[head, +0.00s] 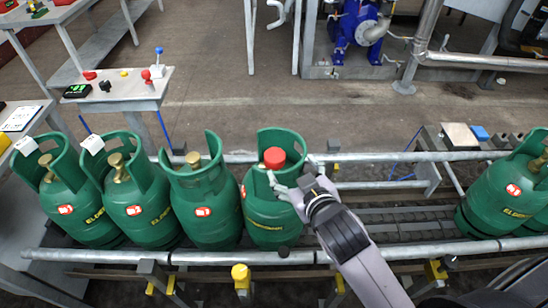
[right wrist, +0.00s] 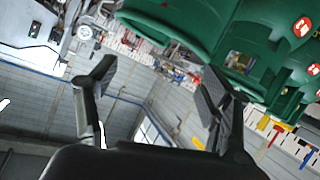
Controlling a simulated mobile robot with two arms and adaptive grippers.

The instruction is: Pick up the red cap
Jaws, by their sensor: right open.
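The red cap (head: 274,157) sits on top of a green gas cylinder (head: 272,220), inside its collar, the rightmost of the left-hand row in the head view. My right gripper (head: 277,183) is open, just below the cap in the picture, at the front of the collar; I cannot tell whether it touches. The right wrist view shows both fingers (right wrist: 158,92) spread with nothing between them. Green cylinders show at the top of that view, but the red cap is not visible there. My left gripper is not in view.
Several green cylinders stand close together to the left, with brass valves (head: 194,159) showing. A metal rail (head: 300,256) runs along the front. The roller conveyor (head: 395,216) is clear to the right, up to another cylinder (head: 510,185). A small control table (head: 118,90) stands behind.

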